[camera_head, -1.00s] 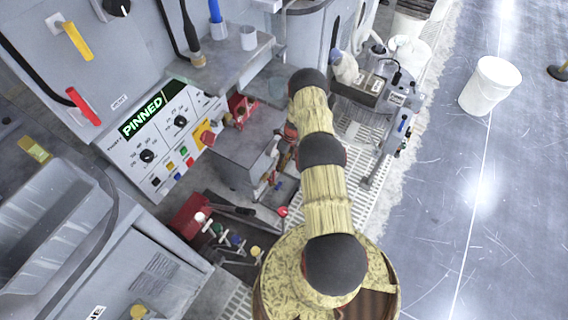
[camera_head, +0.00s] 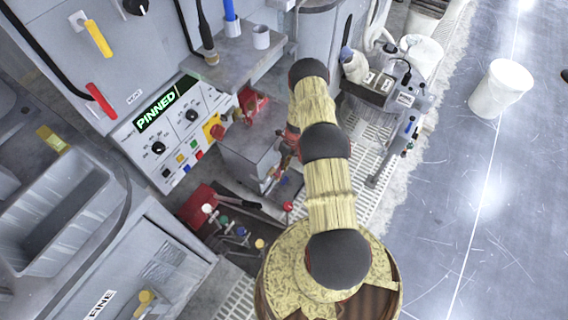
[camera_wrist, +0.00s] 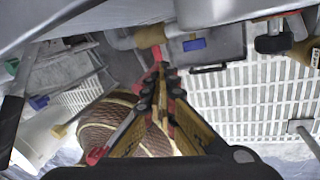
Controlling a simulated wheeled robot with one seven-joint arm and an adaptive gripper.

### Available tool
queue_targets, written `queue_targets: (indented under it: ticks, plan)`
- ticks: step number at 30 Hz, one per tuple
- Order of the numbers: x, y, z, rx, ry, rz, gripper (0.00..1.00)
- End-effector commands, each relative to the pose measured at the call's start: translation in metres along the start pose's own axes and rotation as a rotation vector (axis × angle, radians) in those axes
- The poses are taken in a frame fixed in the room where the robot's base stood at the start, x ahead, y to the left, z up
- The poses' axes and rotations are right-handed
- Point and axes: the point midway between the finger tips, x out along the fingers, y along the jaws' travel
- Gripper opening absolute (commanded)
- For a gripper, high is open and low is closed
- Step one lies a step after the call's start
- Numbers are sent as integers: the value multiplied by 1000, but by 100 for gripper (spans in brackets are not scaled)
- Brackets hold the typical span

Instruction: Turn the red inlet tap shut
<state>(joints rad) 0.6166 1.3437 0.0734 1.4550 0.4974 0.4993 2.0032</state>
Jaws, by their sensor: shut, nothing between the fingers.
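In the wrist view, a small red handle (camera_wrist: 157,53) shows beside a brass-coloured fitting (camera_wrist: 151,37) on a grey pipe; it looks like the red inlet tap. My gripper (camera_wrist: 164,72) is shut and empty, its tips pointing at this red handle and very close to it. Whether they touch I cannot tell. In the head view my gripper (camera_head: 272,176) is small and partly hidden by my arm, down beside a grey box (camera_head: 250,145). The tap cannot be made out clearly there. Another red lever (camera_head: 102,101) is on the cabinet at the left.
A control panel (camera_head: 150,147) reading PINNED stands left of my arm. Levers with coloured knobs (camera_head: 226,231) and a red-tipped lever (camera_head: 287,206) are low near my arm. White grating (camera_wrist: 240,100) lies behind the gripper. The floor with a white bucket (camera_head: 500,88) is open at right.

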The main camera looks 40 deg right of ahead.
Motion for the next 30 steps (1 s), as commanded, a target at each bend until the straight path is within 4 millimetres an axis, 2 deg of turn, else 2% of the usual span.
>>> queue_targets:
  ticks: [11, 14, 18, 30]
  plan:
    - [0, 0, -1, 1, 1, 1, 0]
    - [-9, 0, 0, 2, 0, 1, 0]
    - [-32, -1, 0, 2, -2, -2, 0]
    - [-54, -86, -2, 2, -2, -2, 0]
